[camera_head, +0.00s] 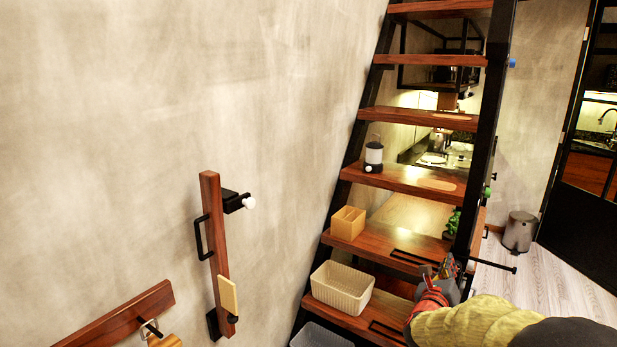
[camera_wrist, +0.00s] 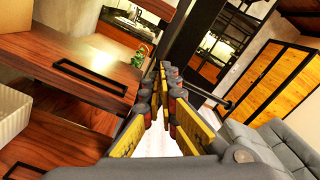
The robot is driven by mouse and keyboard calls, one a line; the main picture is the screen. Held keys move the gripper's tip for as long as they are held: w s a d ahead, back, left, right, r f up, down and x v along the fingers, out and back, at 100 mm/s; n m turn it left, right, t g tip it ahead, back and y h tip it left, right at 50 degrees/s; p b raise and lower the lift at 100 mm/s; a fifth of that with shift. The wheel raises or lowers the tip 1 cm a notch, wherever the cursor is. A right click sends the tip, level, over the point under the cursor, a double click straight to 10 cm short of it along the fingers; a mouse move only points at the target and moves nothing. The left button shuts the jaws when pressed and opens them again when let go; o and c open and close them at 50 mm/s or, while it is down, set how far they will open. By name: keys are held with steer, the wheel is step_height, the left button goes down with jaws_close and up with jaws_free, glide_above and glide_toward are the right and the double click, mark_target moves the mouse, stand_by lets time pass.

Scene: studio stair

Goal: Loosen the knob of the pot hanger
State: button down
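My gripper (camera_head: 437,272) is beside the lower part of the stair's black side rail. In the wrist view its two fingers (camera_wrist: 161,72) point ahead with a narrow gap between the tips, and nothing shows held. A thin black rod (camera_head: 493,265) sticks out from the rail just past my gripper and ends in a small dark knob (camera_head: 514,270). It also shows in the wrist view, right of the fingertips, with its end knob (camera_wrist: 228,105). A green knob (camera_head: 487,191) and a blue knob (camera_head: 511,63) sit higher on the rail. I cannot tell which belongs to the pot hanger.
Wooden stair treads (camera_head: 405,177) hold a lantern (camera_head: 373,157), a wooden box (camera_head: 348,223) and a white basket (camera_head: 341,288). A wooden wall board (camera_head: 214,250) carries a white knob (camera_head: 249,203). A bin (camera_head: 519,231) stands behind. A grey sofa (camera_wrist: 277,143) is at right in the wrist view.

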steer(key=shift+d+r, duration=0.25)
steer(key=shift+d, duration=0.2)
steer(key=shift+d+f, duration=0.1)
steer(key=shift+d, duration=0.05)
stand_by(0.5)
steer(key=v, duration=0.6)
steer(key=shift+r, duration=0.3)
steer(key=shift+r, duration=0.1)
stand_by(0.3)
